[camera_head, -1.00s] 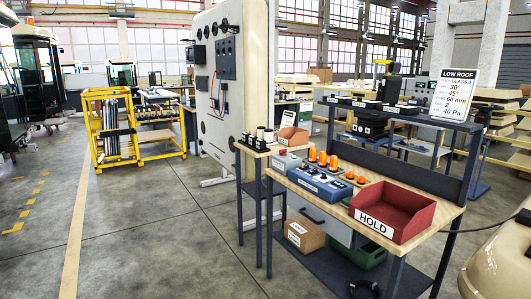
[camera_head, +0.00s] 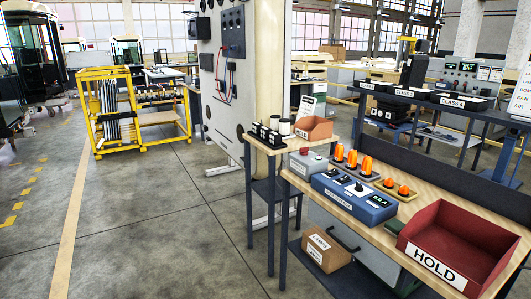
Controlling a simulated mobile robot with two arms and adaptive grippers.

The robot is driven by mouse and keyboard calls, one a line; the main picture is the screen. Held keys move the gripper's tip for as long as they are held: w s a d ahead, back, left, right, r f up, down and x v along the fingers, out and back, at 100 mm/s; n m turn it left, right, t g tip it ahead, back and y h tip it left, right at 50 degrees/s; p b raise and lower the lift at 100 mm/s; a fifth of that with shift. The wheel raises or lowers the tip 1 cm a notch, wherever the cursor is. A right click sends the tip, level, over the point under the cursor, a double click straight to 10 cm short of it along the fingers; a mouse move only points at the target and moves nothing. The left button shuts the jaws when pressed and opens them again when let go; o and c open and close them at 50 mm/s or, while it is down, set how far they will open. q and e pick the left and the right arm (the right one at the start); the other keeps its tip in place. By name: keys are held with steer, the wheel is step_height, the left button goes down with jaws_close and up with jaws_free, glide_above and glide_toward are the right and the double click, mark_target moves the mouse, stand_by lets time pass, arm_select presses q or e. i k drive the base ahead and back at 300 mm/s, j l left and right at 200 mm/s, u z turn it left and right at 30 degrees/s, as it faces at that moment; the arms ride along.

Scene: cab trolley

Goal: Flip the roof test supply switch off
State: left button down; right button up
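A blue box (camera_head: 353,196) lies on the wooden bench top, with a small white-and-dark knob or switch, dark patches and a label strip on it. The lettering and the switch's position are too small to read. Left of it stands a grey box (camera_head: 306,163) with a red button and a small green spot on top. I cannot tell which control is the roof test supply switch. Neither of my grippers is in view.
Orange beacons (camera_head: 365,165) stand behind the blue box. A red HOLD bin (camera_head: 455,243) sits at the bench's right. A small side table (camera_head: 262,146) with dark and white cylinders adjoins on the left. A cardboard box (camera_head: 325,249) lies below.

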mark_target(304, 150)
steer(key=i, duration=3.3)
steer(key=z, duration=0.55)
